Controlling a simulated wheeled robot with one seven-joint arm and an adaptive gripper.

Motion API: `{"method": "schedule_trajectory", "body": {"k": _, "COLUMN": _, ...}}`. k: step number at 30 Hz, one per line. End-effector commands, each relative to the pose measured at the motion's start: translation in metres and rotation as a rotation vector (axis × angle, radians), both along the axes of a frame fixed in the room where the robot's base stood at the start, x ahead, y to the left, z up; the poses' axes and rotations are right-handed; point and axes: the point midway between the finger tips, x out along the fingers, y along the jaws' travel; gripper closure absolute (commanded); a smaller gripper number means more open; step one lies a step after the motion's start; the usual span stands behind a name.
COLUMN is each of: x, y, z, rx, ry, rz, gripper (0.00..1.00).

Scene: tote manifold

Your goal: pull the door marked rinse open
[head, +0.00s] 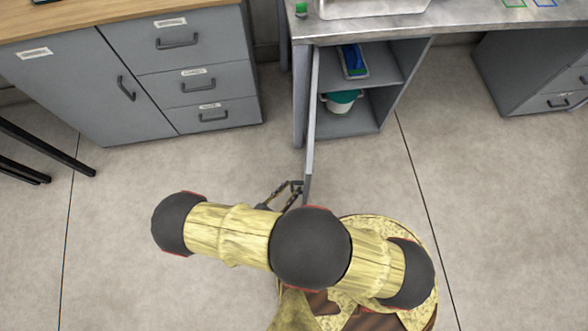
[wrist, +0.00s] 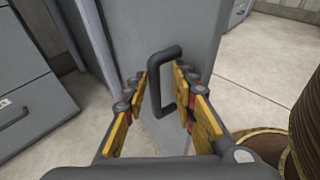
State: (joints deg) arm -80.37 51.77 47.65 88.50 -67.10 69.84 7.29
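A grey cabinet door (head: 311,125) under the metal counter stands swung well out from its cabinet, seen almost edge-on in the head view. No rinse label can be read on it. In the wrist view the door face (wrist: 160,35) fills the middle, with its dark D-shaped handle (wrist: 155,88) upright between my fingers. My gripper (wrist: 159,84) is open, one finger on each side of the handle bar, with gaps visible. In the head view my gripper (head: 288,192) is at the door's outer end, partly hidden by my arm.
The open cabinet (head: 352,122) shows a blue item (head: 353,61) on its upper shelf and a white pot with a teal top (head: 341,101) below. A grey drawer cabinet (head: 140,90) stands left, another (head: 545,75) right. The floor around the door is clear.

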Motion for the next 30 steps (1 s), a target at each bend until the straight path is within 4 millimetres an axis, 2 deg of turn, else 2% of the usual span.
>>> {"method": "schedule_trajectory", "body": {"k": 21, "x": -0.01, "y": 0.045, "z": -0.003, "rx": 0.002, "ry": 0.002, "rz": 0.002, "gripper": 0.73}}
{"method": "schedule_trajectory", "body": {"k": 30, "x": -0.013, "y": 0.056, "z": -0.002, "rx": 0.002, "ry": 0.002, "rz": 0.004, "gripper": 0.73}}
